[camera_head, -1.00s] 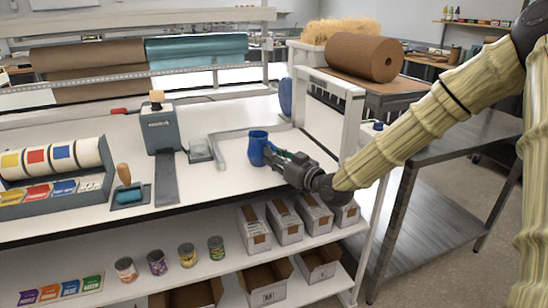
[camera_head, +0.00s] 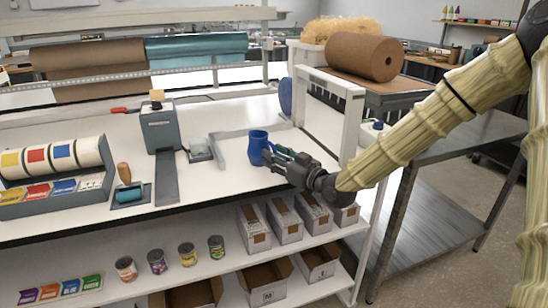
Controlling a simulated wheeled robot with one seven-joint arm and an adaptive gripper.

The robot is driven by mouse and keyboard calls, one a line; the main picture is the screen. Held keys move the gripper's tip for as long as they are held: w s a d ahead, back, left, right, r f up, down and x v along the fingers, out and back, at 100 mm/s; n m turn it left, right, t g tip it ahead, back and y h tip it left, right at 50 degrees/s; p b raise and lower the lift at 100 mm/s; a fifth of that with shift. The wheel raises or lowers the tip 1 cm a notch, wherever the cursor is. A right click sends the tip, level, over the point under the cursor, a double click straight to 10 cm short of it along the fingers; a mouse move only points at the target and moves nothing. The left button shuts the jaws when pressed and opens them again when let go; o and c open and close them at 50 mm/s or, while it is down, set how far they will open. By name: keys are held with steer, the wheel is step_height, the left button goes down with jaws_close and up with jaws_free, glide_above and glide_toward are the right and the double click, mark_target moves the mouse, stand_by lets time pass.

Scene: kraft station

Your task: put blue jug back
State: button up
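My gripper (camera_head: 268,157) reaches in from the right, just beside the jug's right side. Its fingers look spread apart, with the fingertips close to the jug's handle side. Whether a fingertip still touches the jug is too small to tell.
A grey tape dispenser (camera_head: 161,131) and a small clear-topped box (camera_head: 200,151) stand left of the jug. A white upright post (camera_head: 352,128) rises behind my arm. Cartons (camera_head: 284,220) and cans fill the shelf below. The worktop's front edge is close.

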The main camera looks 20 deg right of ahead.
steer(key=v, duration=1.1)
steer(key=shift+s, duration=0.15)
steer(key=shift+f, duration=0.1)
steer(key=shift+c, duration=0.2)
stand_by(1.8)
